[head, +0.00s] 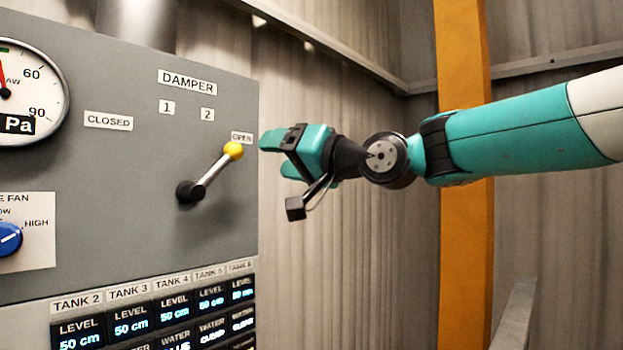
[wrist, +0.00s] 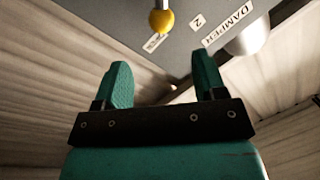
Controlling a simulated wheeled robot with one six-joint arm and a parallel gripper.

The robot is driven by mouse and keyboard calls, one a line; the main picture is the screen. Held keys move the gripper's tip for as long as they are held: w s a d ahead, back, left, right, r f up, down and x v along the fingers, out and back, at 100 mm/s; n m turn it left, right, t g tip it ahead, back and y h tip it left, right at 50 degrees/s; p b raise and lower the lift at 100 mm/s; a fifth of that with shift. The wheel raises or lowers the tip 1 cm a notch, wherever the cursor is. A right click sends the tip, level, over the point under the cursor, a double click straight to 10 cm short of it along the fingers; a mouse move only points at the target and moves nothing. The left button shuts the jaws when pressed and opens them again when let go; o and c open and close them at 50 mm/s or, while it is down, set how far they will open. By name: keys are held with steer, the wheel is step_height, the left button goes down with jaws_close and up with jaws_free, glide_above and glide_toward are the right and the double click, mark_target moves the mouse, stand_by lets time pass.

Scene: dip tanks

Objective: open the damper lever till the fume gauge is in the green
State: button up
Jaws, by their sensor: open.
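The damper lever (head: 211,173) is a metal rod with a yellow knob on a black pivot, on a grey panel. It leans up and right, with its knob by the OPEN label (head: 242,137). The yellow knob also shows in the wrist view (wrist: 162,21), beyond my fingers. The fume gauge (head: 43,97) is cut off at the left edge; its red needle points about straight up, beside a bit of green, and most of the scale is out of view. My gripper (head: 272,155) is open and empty, just right of the knob and apart from it.
A CLOSED label (head: 108,121) and labels 1 and 2 are on the panel. A blue fan knob (head: 9,239) is at the lower left. Several tank displays (head: 135,318) run along the bottom. An orange post (head: 465,230) stands behind my arm.

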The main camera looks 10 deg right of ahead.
steer(key=b+v, duration=0.1)
steer(key=v, duration=0.5)
stand_by(0.3)
steer(key=s+a+f+n+g+h, duration=0.1)
steer(key=s+f+g+h, duration=0.3)
steer(key=f, duration=0.6)
steer(key=s+f+n+g+h, duration=0.1)
steer(key=s+f+g, duration=0.1)
steer(key=s+f, duration=0.5)
steer(key=s+d+f+n+g+h, duration=0.1)
steer(key=s+d+f+g+h, duration=0.1)
steer(key=s+f, duration=0.5)
steer(key=s+d+f+n+g+h, duration=0.1)
steer(key=s+d+f+g+h, duration=0.1)
steer(key=s+f+g, duration=0.3)
steer(key=s+d+f, duration=0.1)
steer(key=s+f, duration=0.2)
steer(key=f, duration=0.2)
steer(key=shift+s+n+h, duration=0.15)
steer(key=shift+n+h, duration=0.15)
steer(key=shift+n, duration=0.1)
steer(key=shift+f, duration=0.15)
stand_by(2.3)
